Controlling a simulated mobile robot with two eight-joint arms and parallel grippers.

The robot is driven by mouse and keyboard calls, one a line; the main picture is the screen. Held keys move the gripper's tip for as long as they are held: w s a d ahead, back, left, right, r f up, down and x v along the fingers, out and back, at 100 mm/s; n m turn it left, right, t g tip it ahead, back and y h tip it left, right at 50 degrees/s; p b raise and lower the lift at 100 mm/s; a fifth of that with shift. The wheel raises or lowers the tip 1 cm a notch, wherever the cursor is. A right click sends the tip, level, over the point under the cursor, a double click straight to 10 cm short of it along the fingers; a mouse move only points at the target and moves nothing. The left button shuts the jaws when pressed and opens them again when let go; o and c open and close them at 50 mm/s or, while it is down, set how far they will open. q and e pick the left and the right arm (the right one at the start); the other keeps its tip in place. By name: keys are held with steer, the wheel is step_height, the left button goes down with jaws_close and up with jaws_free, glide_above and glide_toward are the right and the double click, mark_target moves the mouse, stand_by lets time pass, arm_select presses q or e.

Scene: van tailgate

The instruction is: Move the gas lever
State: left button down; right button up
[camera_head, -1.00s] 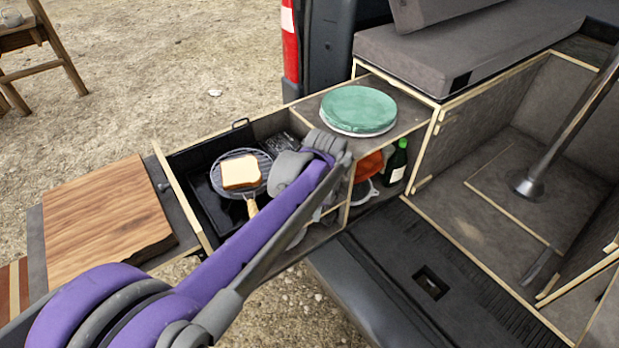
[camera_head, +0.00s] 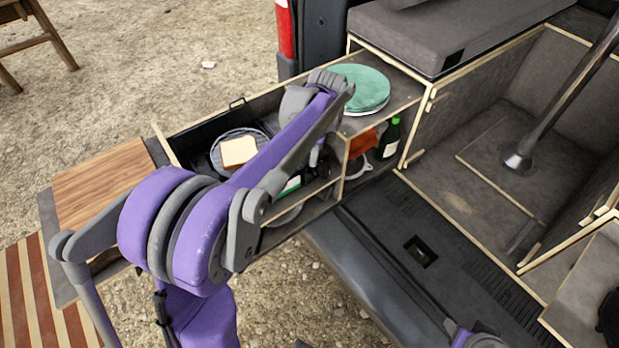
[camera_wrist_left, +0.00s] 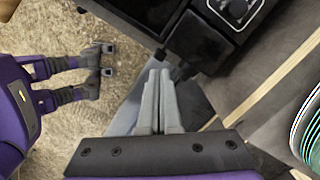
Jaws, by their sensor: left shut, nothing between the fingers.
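The gas lever cannot be made out with certainty in either view. The black stove (camera_head: 205,137) sits in the pulled-out wooden drawer, partly hidden by my left arm. In the head view, the left gripper (camera_head: 316,160) is low beside the drawer's inner end, mostly hidden behind the arm.
A pan with bread (camera_head: 238,152) is on the stove. Green plates (camera_head: 358,88) rest on the counter above a dark bottle (camera_head: 389,138) and an orange item (camera_head: 362,143). A wooden board (camera_head: 95,188) is at the left. The van compartment at right is mostly empty.

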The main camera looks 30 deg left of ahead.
mark_target(311, 177)
arm_select(q)
steer(key=f+b, duration=0.1)
steer(key=f, duration=0.1)
steer(key=f+b, duration=0.1)
steer(key=f, duration=0.1)
steer(key=f+b, duration=0.1)
steer(key=shift+s+a+f, duration=0.15)
steer(key=shift+a+f, duration=0.15)
steer(key=shift+f, duration=0.1)
step_height(311, 177, down, 2)
steer(key=shift+f+b, duration=0.1)
steer(key=shift+b, duration=0.65)
steer(key=shift+r, duration=0.2)
steer(key=d, duration=0.2)
steer(key=w+d+r+p, duration=0.1)
step_height(311, 177, up, 11)
steer(key=d, duration=0.1)
steer(key=shift+p, duration=0.4)
